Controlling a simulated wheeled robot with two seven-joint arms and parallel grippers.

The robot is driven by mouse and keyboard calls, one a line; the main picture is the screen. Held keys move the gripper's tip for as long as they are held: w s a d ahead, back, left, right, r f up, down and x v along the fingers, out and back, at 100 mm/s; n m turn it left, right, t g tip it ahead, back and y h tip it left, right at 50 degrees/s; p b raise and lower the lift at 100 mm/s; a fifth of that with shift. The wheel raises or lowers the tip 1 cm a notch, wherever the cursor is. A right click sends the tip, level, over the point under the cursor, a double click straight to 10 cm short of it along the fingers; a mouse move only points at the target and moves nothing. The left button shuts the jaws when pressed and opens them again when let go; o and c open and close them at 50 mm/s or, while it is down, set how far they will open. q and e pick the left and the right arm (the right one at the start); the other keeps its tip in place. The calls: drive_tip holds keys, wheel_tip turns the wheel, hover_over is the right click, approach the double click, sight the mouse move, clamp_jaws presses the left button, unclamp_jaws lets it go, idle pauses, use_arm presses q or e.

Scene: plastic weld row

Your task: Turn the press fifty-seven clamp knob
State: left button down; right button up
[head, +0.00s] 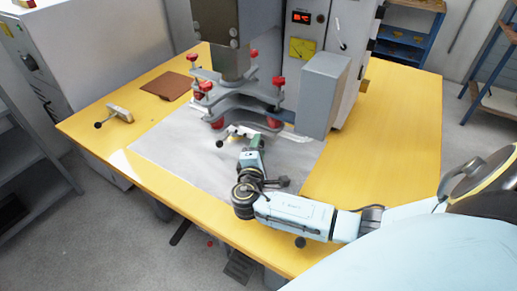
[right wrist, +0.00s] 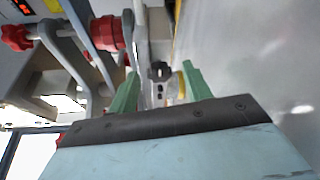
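The press (head: 236,95) stands at the back of the yellow table, with several red knobs, among them one at the front right (head: 277,82) and a lower one (head: 274,122). I cannot tell which knob is number fifty-seven. My right gripper (head: 257,142) is low in front of the press, just below its grey plates. In the right wrist view its green fingers (right wrist: 160,85) are apart, with a pale bar and a small black part (right wrist: 160,70) showing between or beyond them; contact is unclear. Red knobs (right wrist: 105,33) show left of the fingers. My left gripper is out of view.
A pale clamp with a black ball (head: 219,143) lies just left of my right gripper. Another similar clamp (head: 118,113) and a brown plate (head: 168,86) are at the left. A grey box (head: 322,95) stands at the right of the press. The table's right side is clear.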

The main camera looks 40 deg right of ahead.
drive_tip(key=p+v, duration=0.1)
drive_tip(key=v, duration=1.2)
drive_tip(key=shift+s+p, duration=0.1)
drive_tip(key=shift+p, duration=0.25)
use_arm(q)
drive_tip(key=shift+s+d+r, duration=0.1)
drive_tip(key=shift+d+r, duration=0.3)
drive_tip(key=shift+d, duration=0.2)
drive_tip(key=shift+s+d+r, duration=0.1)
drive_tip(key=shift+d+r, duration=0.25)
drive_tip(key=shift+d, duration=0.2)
use_arm(e)
drive_tip(key=shift+a, duration=0.1)
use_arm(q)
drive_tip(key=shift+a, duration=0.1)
